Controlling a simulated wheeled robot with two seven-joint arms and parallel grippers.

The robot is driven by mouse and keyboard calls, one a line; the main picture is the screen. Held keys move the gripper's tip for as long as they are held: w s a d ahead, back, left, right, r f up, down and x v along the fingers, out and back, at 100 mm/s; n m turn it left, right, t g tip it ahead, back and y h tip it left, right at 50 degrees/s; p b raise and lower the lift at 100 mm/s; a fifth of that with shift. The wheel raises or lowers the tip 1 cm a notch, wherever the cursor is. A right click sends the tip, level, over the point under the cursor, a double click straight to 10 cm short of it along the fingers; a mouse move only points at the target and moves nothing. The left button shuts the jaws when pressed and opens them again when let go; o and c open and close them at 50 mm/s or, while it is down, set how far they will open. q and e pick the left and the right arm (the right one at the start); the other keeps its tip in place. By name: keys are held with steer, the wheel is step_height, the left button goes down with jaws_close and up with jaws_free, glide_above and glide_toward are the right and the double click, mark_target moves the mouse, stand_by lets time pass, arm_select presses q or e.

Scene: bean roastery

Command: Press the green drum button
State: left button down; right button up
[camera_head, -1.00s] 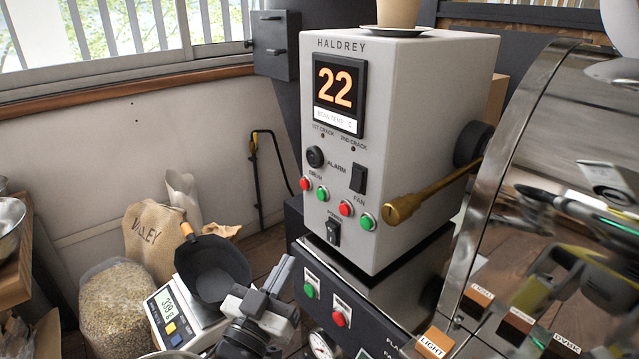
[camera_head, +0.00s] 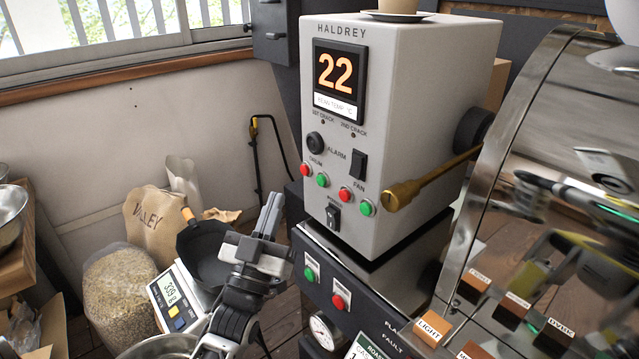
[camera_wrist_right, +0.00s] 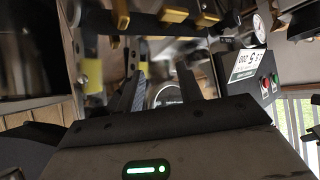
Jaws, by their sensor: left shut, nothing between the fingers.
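The green drum button (camera_head: 322,180) is a small round button on the front of the grey HALDREY control box (camera_head: 400,100), under the DRUM label. It sits right of and slightly below the red drum button (camera_head: 305,169). My left gripper (camera_head: 271,203) is shut and empty, its fingers pointing up, left of the box and lower in the picture than the button. It is apart from the button, which is uncovered. In the right wrist view, my right gripper (camera_wrist_right: 160,88) has its two dark fingers apart with nothing held between them.
A second red and green pair (camera_head: 367,208) is under FAN. A brass lever (camera_head: 405,193) juts out right of it. A lower panel has another green button (camera_head: 311,272) and red button (camera_head: 338,301). A scale (camera_head: 177,300) with a black pan (camera_head: 205,255) stands behind my left arm.

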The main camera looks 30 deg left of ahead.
mark_target(322, 181)
arm_select(q)
steer(key=w+d+b, duration=0.1)
steer(key=w+d, duration=0.1)
steer(key=w, duration=0.3)
steer(key=shift+w+d+b, duration=0.2)
steer(key=shift+w+b, duration=0.1)
steer(key=shift+w, duration=0.1)
arm_select(e)
steer(key=shift+a+f, duration=0.25)
steer(key=shift+f, duration=0.05)
steer(key=shift+w, duration=0.1)
stand_by(0.4)
stand_by(1.0)
arm_select(q)
steer(key=shift+w+d, duration=0.2)
steer(key=shift+w, duration=0.2)
arm_select(e)
steer(key=shift+f, duration=0.1)
arm_select(q)
steer(key=shift+w+d, duration=0.15)
steer(key=shift+w, duration=0.2)
arm_select(e)
steer(key=shift+f, duration=0.1)
stand_by(0.3)
arm_select(q)
steer(key=shift+s, duration=0.1)
steer(key=shift+s+a, duration=0.35)
steer(key=shift+s, duration=0.3)
arm_select(e)
steer(key=shift+r, duration=0.4)
